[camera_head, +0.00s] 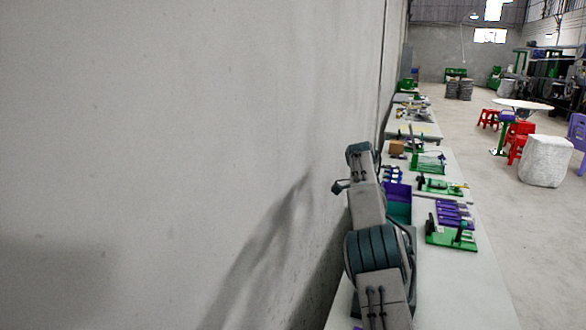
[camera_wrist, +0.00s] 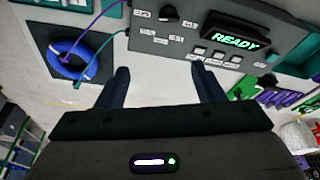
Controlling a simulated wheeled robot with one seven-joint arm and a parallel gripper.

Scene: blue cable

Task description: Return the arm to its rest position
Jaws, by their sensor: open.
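In the wrist view my gripper (camera_wrist: 160,68) is open, with its two dark fingers spread apart and nothing between them. Beyond the fingertips is a pale table surface (camera_wrist: 160,85). In the head view my arm rises from the bottom edge beside the grey wall, over the near end of the long table. I cannot make out the gripper fingers there.
A grey panel (camera_wrist: 180,40) with a lit "READY" display stands just past the fingertips.

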